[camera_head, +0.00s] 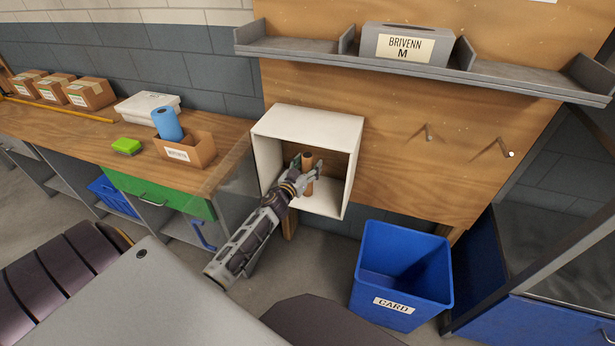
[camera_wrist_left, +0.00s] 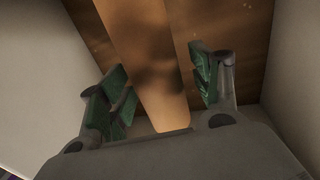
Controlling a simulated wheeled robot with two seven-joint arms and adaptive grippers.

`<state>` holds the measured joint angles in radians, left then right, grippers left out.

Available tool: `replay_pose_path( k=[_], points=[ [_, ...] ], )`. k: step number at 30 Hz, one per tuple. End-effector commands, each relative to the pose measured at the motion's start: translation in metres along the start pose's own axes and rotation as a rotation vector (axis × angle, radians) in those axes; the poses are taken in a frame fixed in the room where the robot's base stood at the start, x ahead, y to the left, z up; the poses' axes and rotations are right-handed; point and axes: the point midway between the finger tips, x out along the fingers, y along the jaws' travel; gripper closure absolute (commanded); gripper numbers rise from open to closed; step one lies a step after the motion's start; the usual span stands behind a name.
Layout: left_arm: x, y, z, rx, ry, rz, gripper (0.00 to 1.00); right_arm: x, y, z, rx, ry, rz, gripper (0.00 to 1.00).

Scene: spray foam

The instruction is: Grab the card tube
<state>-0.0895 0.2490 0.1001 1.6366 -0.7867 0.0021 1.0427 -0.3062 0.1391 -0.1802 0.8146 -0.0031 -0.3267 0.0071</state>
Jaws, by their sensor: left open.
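The card tube (camera_head: 307,164) is brown and stands upright inside a white open-fronted box (camera_head: 262,158) on the wooden wall panel. My left gripper (camera_head: 307,178) reaches into the box at the tube. In the left wrist view the tube (camera_wrist_left: 150,60) passes between the two green-padded fingers (camera_wrist_left: 160,95). The tube's lower end is partly hidden behind the gripper's body. My right gripper does not show.
A blue bin (camera_head: 402,270) labelled CARD stands on the floor at the right of the box. A grey shelf (camera_head: 500,76) with a grey BRIVENN M box (camera_head: 400,44) is above. Hooks (camera_head: 490,144) stick out at right. A workbench (camera_head: 90,130) with several boxes is at left.

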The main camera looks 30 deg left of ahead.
Motion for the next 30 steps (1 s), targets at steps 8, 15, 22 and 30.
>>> replay_pose_path(
  k=[8,15,22,30],
  points=[
    [-0.0002,0.0001,0.0002,0.0,0.0,0.0,0.36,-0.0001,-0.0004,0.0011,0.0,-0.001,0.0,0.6],
    [-0.0003,0.0002,0.0002,0.0,0.0,0.0,0.5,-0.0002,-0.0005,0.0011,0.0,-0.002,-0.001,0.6],
    [-0.0003,0.0002,0.0003,0.0,0.0,0.0,0.8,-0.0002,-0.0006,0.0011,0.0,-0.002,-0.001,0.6],
    [-0.0004,0.0003,0.0001,0.0,0.0,0.0,0.83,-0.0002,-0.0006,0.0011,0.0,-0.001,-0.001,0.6]
  ],
)
